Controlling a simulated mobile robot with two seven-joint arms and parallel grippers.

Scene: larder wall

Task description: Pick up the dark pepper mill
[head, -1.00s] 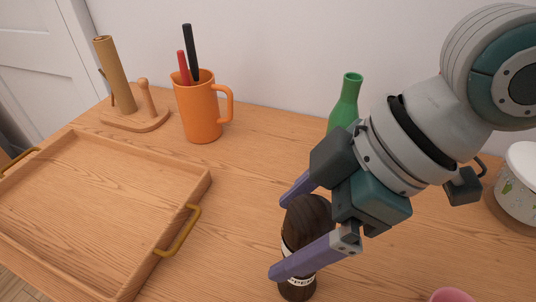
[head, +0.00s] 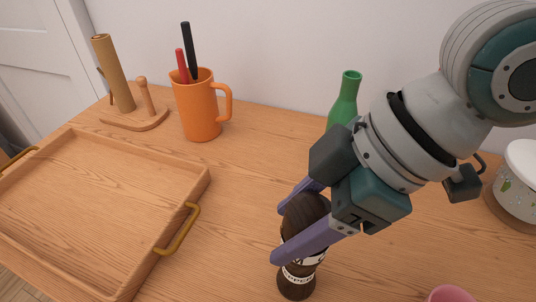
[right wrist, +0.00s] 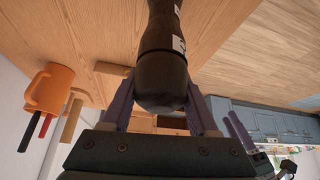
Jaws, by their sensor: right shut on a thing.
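The dark brown pepper mill (head: 308,209), with a white lettered label, is near the bottom centre of the head view. It also shows in the right wrist view (right wrist: 163,75), between the fingers. My right gripper (head: 281,233) is shut on its upper body, one finger on each side. The near finger hides part of the mill's middle. The mill looks close to upright; I cannot tell whether its base touches the table.
An empty wooden tray (head: 185,165) with brass handles lies to the left. An orange mug (head: 200,112) with pens and a wooden stand (head: 140,122) are behind. A green bottle (head: 344,100) stands behind my gripper. A white canister (head: 518,188) and pink item (head: 450,294) are right.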

